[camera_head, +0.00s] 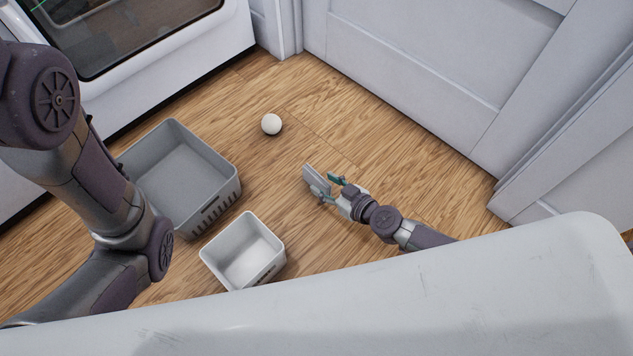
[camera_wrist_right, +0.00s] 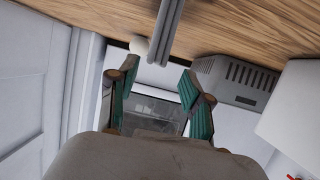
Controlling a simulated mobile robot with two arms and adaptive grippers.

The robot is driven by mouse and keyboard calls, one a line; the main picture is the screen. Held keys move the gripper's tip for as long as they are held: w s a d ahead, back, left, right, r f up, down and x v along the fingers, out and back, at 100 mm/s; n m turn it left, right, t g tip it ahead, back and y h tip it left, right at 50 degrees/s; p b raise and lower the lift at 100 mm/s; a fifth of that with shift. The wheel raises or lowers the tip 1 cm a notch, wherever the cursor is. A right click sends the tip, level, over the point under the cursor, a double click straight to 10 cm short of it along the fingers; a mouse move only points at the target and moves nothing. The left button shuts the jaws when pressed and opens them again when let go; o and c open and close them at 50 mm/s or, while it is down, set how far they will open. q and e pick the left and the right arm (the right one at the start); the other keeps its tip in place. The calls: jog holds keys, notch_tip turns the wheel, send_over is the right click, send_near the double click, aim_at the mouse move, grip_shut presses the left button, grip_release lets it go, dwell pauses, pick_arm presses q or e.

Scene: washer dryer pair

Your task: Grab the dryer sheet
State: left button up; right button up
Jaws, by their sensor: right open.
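The dryer sheet (camera_head: 314,178) shows in the head view as a thin light-grey folded piece at the tip of my right gripper (camera_head: 331,188). In the right wrist view the grey sheet (camera_wrist_right: 166,28) runs down from the top edge and ends just beyond the gap between the fingers. My right gripper (camera_wrist_right: 154,84) is open, with its two teal finger pads apart on either side of that gap. I cannot tell whether a pad touches the sheet. My left arm fills the left of the head view; its gripper is not in view.
A grey basket (camera_head: 186,165) and a smaller white bin (camera_head: 243,252) stand on the wood floor (camera_head: 400,140). A white ball (camera_head: 271,124) lies beyond the sheet. White appliances (camera_head: 175,55) are at the upper left, white panels (camera_head: 430,60) at the right.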

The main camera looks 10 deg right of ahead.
aim_at(322, 181)
jog(key=b+x, duration=0.1)
jog(key=x, duration=0.1)
jog(key=b+x, duration=0.1)
jog(key=x, duration=0.1)
jog(key=shift+w+d+f+b, duration=0.3)
jog(key=shift+b, duration=0.1)
jog(key=shift+w+a+f, duration=0.1)
jog(key=shift+w+a, duration=0.15)
jog(key=shift+w, duration=0.15)
jog(key=c, duration=0.9)
